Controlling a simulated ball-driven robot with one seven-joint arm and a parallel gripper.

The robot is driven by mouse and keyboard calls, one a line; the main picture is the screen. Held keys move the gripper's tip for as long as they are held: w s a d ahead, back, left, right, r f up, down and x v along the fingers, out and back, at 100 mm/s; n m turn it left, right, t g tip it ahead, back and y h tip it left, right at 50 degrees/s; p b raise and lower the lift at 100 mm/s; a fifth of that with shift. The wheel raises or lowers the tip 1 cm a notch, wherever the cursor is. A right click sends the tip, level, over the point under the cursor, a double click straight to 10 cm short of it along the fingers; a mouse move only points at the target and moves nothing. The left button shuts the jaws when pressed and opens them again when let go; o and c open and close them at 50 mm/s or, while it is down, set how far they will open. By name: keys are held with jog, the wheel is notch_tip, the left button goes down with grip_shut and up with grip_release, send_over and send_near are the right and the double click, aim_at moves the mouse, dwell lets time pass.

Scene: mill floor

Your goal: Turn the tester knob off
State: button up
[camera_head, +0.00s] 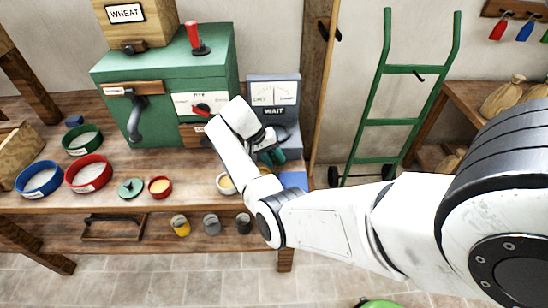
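The tester (273,93) is a grey box with a white dial face, marked DRY at its left, and a dark WAIT sign below. It stands at the right end of the workbench, beside the green machine. My arm comes in from the right, and its white wrist bends in front of the tester's lower left. My gripper (271,156) is at the tester's lower front, with small dark parts showing. The tester's knob cannot be made out; the wrist and gripper cover much of that area. I cannot tell whether the fingers are open, shut or touching anything.
The green mill machine (168,75) has a red lever (194,38), a black handle (134,115) and a dial knob (201,109). Colored sieves, including a red one (88,173), and small bowls lie on the bench (130,204). A green hand truck (405,70) leans right of it.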

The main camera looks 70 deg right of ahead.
jog(key=v, duration=1.1)
jog(key=shift+s, duration=0.1)
